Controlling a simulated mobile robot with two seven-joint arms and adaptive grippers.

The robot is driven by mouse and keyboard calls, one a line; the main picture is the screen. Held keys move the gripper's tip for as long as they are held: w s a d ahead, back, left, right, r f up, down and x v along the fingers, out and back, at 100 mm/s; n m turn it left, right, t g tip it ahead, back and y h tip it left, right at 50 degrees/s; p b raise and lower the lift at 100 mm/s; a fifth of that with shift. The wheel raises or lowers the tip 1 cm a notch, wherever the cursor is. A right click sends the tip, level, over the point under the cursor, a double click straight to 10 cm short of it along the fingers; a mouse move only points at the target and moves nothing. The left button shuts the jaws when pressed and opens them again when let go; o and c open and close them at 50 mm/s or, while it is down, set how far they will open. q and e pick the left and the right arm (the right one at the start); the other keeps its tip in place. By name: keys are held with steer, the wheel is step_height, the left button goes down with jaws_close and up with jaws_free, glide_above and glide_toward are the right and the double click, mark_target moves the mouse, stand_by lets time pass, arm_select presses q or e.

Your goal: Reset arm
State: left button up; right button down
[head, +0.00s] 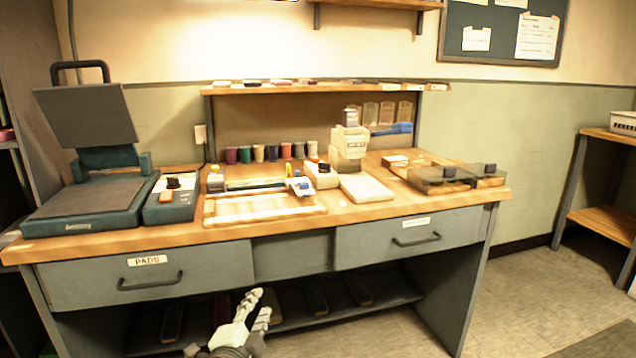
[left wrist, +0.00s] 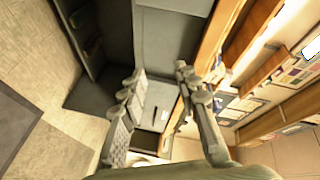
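My left gripper (head: 260,303) is low in the head view, in front of the workbench and below its drawers, with the lower shelf behind it. In the left wrist view its two fingers (left wrist: 160,72) stand apart with nothing between them, so it is open and empty. The grey workbench (head: 290,255) has a wooden top and two closed drawers, the left one (head: 150,275) labelled PADS. My right gripper is in neither view.
On the benchtop stand a heat press (head: 85,205) with its lid raised, a control box (head: 172,202), a wooden tray (head: 262,211), a white machine (head: 350,145) and clear lidded boxes (head: 440,180). Floor (head: 525,285) is free at the right, before a side table (head: 600,220).

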arm_select(q)
steer(key=s+a+f+n+g+y, duration=0.2)
steer(key=s+a+f+n+g, duration=0.25)
steer(key=s+f, duration=0.45)
steer(key=s+a+f+n+g+y, duration=0.1)
steer(key=s+a+f+n+g, duration=0.25)
steer(key=s+a+f, duration=0.55)
steer(key=s+f+n+g, duration=0.2)
steer(key=s+f, duration=0.3)
steer(key=s, duration=0.2)
steer(key=s+a+f+n+g, duration=0.1)
steer(key=s+f+n+g, duration=0.2)
steer(key=s+f, duration=0.2)
steer(key=s, duration=0.3)
steer(key=shift+s+f+n, duration=0.2)
steer(key=shift+f+n, duration=0.05)
steer(key=shift+n, duration=0.05)
steer(key=shift+w+y, duration=0.1)
steer(key=shift+y, duration=0.2)
stand_by(0.6)
